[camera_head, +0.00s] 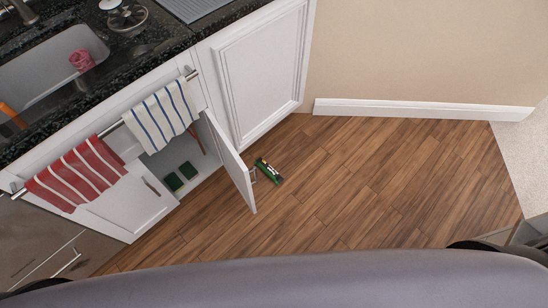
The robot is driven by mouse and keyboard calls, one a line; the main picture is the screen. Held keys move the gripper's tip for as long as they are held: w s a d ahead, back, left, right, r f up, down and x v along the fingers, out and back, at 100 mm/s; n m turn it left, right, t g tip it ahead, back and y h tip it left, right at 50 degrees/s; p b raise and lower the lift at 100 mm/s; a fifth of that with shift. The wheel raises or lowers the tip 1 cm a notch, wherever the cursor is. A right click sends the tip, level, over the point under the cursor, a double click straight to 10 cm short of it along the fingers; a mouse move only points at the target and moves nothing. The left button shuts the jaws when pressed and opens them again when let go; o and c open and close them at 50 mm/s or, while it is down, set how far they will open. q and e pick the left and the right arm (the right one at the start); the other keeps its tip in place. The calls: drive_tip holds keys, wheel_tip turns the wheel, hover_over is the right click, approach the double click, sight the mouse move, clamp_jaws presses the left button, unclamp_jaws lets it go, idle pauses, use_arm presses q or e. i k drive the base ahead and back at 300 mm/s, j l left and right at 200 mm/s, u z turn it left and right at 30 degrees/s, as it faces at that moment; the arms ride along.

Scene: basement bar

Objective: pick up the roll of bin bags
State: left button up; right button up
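A small green roll with dark and whitish parts, which looks like the roll of bin bags (268,171), lies on the wooden floor. It is just to the right of the open cabinet door (233,165), close to the door's handle. No gripper can be made out in the head view, so I cannot see either one relative to the roll.
The open door juts out from the sink cabinet; two dark green items (174,181) lie inside. A red striped towel (77,174) and a blue striped towel (162,116) hang on rails. Wooden floor (370,190) to the right of the roll is clear.

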sight(263, 164)
drive_tip(key=z, duration=0.1)
drive_tip(key=u, duration=0.4)
drive_tip(key=i+l+u, duration=0.2)
drive_tip(key=l+u, duration=0.3)
drive_tip(key=i+l+u, duration=0.1)
drive_tip(key=l+u, duration=0.85)
